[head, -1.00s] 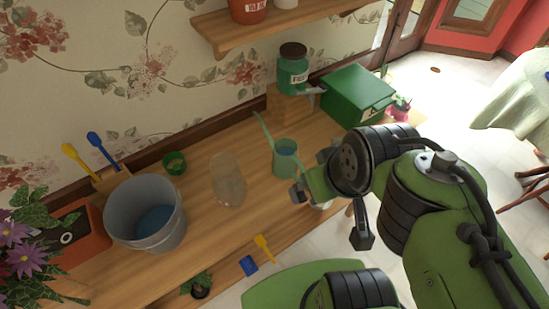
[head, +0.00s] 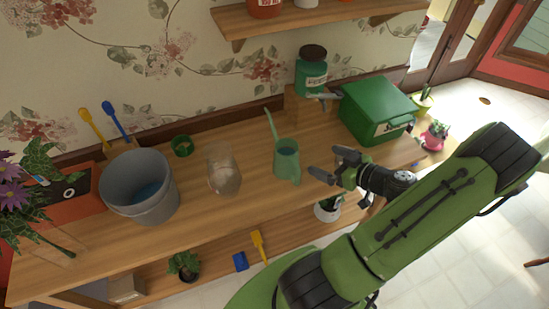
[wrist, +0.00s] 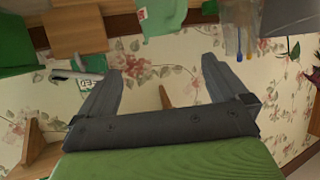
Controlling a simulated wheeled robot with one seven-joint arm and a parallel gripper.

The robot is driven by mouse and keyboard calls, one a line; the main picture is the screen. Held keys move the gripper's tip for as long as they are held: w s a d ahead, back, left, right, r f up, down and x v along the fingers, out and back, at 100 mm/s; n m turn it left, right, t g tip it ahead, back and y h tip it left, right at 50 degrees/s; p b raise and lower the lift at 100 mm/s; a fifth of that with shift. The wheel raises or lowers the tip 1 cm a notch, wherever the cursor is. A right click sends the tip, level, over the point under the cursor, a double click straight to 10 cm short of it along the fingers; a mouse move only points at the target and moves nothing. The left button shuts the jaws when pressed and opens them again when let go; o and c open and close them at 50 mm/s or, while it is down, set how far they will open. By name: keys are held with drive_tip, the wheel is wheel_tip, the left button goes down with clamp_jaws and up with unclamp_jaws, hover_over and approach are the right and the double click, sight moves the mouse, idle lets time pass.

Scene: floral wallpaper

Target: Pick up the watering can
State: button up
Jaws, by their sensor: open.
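The watering can (head: 286,162) is a green can with a long thin spout rising up and to the left. It stands upright on the wooden bench top. My gripper (head: 325,165) is just right of it in the head view, its two fingers apart and pointing left towards it, with nothing between them. In the wrist view, which is upside down, my open fingers (wrist: 163,72) frame only wallpaper. A green piece at the top edge there looks like the watering can (wrist: 165,14), mostly cut off.
A clear glass jar (head: 222,170) stands close left of the can, with a grey bucket (head: 140,203) farther left. A wooden block (head: 303,109) bearing a green jar (head: 311,74) and a green box (head: 374,109) are behind and right. A shelf (head: 290,20) hangs above.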

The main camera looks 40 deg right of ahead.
drive_tip(key=p, duration=0.2)
approach(279, 143)
drive_tip(key=x, duration=0.5)
drive_tip(key=shift+s+f, duration=0.1)
drive_tip(key=shift+s, duration=0.15)
drive_tip(key=shift+c, duration=1.3)
drive_tip(key=c, duration=1.6)
